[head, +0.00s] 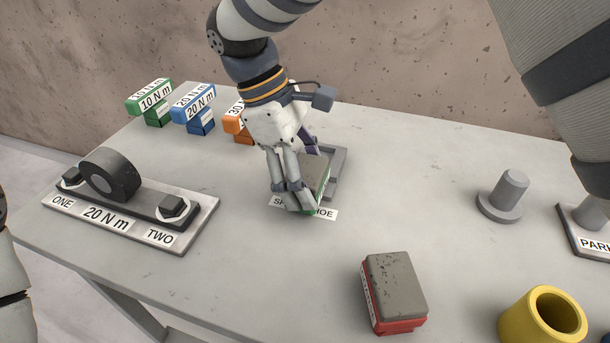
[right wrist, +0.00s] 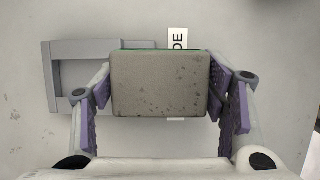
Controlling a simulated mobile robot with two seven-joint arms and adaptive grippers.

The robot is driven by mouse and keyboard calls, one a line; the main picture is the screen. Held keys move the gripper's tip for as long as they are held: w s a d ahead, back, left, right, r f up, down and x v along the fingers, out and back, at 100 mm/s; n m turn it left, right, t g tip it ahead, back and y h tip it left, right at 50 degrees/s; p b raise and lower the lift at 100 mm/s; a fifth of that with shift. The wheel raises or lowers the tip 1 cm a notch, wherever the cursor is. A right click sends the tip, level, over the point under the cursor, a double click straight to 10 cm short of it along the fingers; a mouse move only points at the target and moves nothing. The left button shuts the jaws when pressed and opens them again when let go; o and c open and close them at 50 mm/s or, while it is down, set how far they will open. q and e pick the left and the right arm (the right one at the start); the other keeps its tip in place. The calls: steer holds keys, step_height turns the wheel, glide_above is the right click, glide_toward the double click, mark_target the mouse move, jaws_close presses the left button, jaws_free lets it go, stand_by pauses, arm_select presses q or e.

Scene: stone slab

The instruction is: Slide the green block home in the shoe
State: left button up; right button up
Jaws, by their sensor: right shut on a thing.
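The green block (head: 313,173) has a grey speckled top and a green side. My right gripper (head: 303,184) is shut on it, one finger on each side. In the right wrist view the block's grey face (right wrist: 160,84) fills the space between the fingers (right wrist: 162,92). The grey shoe (head: 340,163) is a low bracket behind the block in the head view. In the right wrist view the shoe (right wrist: 52,78) extends left of the block, its open part uncovered; the block hides the rest. I cannot tell whether they touch. My left gripper is not in view.
A shoe label (head: 326,213) lies before the block. A red block (head: 394,290) and yellow cup (head: 543,321) stand in front. A grey peg (head: 510,190) is at right, a 20 N m fixture (head: 125,217) at left. Green, blue and orange label blocks (head: 193,113) line the back.

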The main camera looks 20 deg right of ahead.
mark_target(314, 160)
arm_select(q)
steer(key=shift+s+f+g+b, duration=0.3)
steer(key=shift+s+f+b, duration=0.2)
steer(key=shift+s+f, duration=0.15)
arm_select(e)
steer(key=shift+w+d, duration=0.55)
steer(key=shift+w, duration=0.25)
steer(key=shift+w+d, duration=0.5)
steer(key=shift+w, duration=0.25)
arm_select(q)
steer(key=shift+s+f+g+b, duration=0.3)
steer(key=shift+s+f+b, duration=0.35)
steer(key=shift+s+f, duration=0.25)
arm_select(e)
steer(key=shift+w+d, duration=0.55)
steer(key=shift+w, duration=0.25)
steer(key=shift+w+d, duration=0.55)
steer(key=shift+w, duration=0.25)
steer(key=o, duration=1.5)
steer(key=v, duration=1.2)
